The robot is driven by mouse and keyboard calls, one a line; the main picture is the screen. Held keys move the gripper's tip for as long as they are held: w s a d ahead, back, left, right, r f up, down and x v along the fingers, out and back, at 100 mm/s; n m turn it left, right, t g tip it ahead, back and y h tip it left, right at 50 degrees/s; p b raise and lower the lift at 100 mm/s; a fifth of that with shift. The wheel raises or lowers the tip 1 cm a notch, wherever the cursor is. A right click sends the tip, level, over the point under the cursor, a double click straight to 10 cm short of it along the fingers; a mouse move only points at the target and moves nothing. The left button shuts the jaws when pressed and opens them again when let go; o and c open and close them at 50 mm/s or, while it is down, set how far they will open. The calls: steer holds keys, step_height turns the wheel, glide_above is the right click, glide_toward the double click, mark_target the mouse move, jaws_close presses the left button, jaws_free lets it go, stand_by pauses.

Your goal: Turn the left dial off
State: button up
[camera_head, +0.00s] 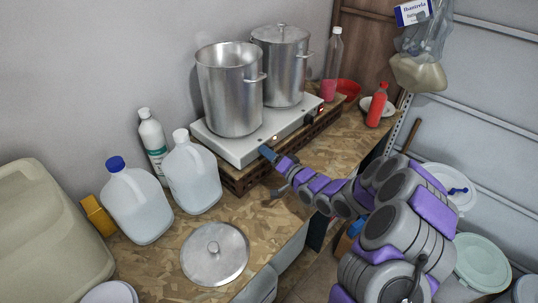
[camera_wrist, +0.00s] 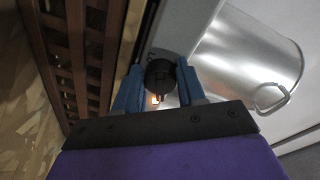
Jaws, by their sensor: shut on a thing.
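The hot plate (camera_head: 228,147) is a white slab with two burners, set on a brown slatted crate. In the wrist view the left dial (camera_wrist: 160,76) is a black knob, held between the two blue fingers of my gripper (camera_wrist: 158,84). In the head view my gripper (camera_head: 267,153) reaches the front of the hot plate near its left pot and hides most of that dial. A small orange light (camera_wrist: 155,99) glows beside the dial. The dial's exact angle is hard to read.
Two steel pots, one open (camera_head: 232,95) and one lidded (camera_head: 284,68), stand on the hot plate. White jugs (camera_head: 190,178) and a loose lid (camera_head: 214,254) are at left. A red bottle (camera_head: 376,106) stands at right. The wooden counter (camera_head: 345,140) has bare room in front.

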steer(key=shift+d, duration=0.35)
steer(key=c, duration=0.3)
steer(key=shift+w, duration=0.1)
steer(key=shift+d, duration=0.1)
steer(key=shift+w+d+n+y+b, duration=0.1)
steer(key=shift+n+y+b, duration=0.45)
steer(key=shift+n, duration=1.85)
steer(key=shift+n+y+b, duration=0.1)
steer(key=shift+n+b, duration=0.9)
steer(key=shift+n, duration=1.4)
steer(key=shift+w+d+n+y+b, duration=0.2)
steer(key=shift+n+b, duration=0.6)
steer(key=shift+n, duration=1.6)
steer(key=shift+s+a, duration=0.15)
